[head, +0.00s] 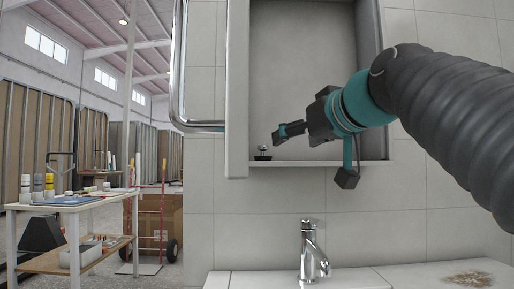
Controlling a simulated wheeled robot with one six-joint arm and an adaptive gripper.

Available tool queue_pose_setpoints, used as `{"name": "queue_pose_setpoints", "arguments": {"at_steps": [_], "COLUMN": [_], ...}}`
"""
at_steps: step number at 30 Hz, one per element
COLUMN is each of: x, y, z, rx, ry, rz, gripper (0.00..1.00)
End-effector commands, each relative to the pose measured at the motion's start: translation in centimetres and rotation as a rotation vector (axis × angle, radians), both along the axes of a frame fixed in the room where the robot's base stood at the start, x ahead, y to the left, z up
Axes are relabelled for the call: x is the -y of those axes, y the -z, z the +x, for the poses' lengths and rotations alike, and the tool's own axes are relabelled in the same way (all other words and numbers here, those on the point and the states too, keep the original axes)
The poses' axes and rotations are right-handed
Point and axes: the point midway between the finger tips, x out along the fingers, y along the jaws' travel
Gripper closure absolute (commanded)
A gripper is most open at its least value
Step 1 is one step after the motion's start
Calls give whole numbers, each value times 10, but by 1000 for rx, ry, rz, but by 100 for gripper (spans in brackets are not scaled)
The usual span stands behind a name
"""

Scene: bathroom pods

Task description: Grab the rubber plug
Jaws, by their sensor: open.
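The rubber plug (262,156) looks like a small dark disc with a shiny metal knob on top. It stands on the bottom ledge of the wall niche (305,70), near the niche's left side. My gripper (279,137) is open and reaches into the niche from the right. Its fingertips are just right of the plug and slightly above it, with nothing between them. Whether the fingertips touch the plug's knob cannot be told from this view. No part of the plug is clearly covered.
The niche's left wall (238,90) is close beside the plug. A chrome rail (178,85) runs left of the niche. Below are a chrome tap (312,250) and a white counter (420,277) with a brown stain. A workbench (75,203) stands far left.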

Motion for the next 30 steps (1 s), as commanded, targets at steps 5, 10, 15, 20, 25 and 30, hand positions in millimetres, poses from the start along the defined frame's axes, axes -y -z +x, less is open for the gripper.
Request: {"name": "queue_pose_setpoints", "arguments": {"at_steps": [5, 10, 15, 20, 25, 30], "x": [-8, -20, -29, -33, -37, -45], "y": [-1, 5, 10, 12, 14, 18], "z": [18, 47, 69, 77, 86, 107], "rx": [7, 5, 6, 8, 6, 5], "ry": [-6, -5, -3, -4, -5, -4], "rz": [-1, 0, -1, 1, 0, -1], "gripper": [28, 28, 28, 28, 28, 28]}}
